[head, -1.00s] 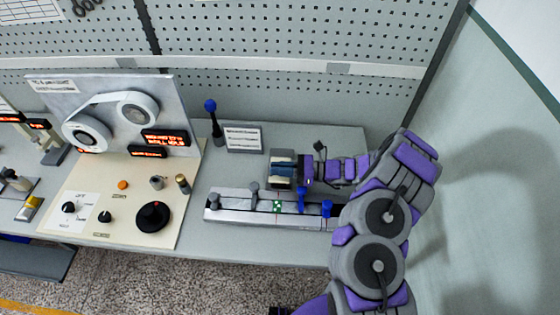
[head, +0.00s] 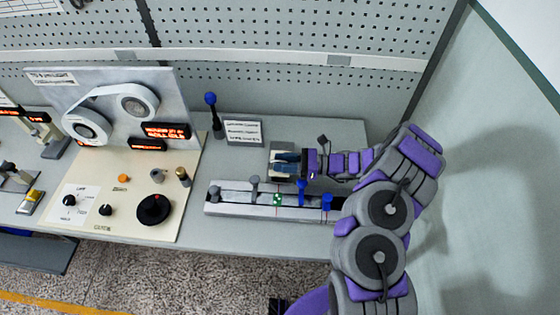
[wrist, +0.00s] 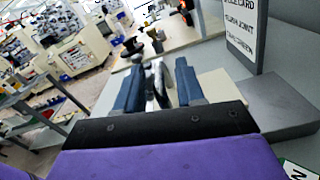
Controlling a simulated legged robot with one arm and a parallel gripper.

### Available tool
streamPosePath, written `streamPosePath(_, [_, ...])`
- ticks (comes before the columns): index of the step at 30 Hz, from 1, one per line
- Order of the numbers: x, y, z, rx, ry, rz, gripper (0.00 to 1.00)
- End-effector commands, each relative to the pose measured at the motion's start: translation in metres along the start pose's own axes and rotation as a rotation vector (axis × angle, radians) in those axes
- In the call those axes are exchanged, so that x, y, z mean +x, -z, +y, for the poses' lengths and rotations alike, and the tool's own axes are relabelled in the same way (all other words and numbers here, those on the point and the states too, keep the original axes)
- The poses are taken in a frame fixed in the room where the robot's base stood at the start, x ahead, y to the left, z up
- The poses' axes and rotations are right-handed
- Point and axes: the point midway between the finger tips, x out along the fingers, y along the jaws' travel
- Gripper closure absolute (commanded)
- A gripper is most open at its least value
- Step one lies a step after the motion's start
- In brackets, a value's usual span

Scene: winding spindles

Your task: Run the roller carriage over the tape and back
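A long metal rail fixture (head: 225,203) lies near the table's front edge, with a grey post (head: 255,187), a green-and-white checkered marker (head: 278,199) and two blue-topped posts (head: 301,190). I cannot clearly tell which part is the roller carriage. My gripper (head: 285,161) is just behind the rail and points left. A grey block (head: 281,146) shows around its fingertips in the head view. In the wrist view my gripper (wrist: 158,88) has its two blue fingers apart, with a light grey upright shape (wrist: 162,84) visible in the gap. Contact with it cannot be judged.
A panel with two tape reels (head: 138,104) and red displays stands at left, behind a beige board (head: 125,205) with knobs. A blue-knobbed lever (head: 213,112) and a small sign (head: 243,132) stand behind the rail. The wall is close on the right.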

Motion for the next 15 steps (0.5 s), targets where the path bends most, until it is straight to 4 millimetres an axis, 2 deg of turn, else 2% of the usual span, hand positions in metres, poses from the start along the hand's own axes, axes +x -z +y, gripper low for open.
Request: streamPosePath(15, [-0.112, 0.001, -0.002, 0.000, 0.006, 0.004, 0.62])
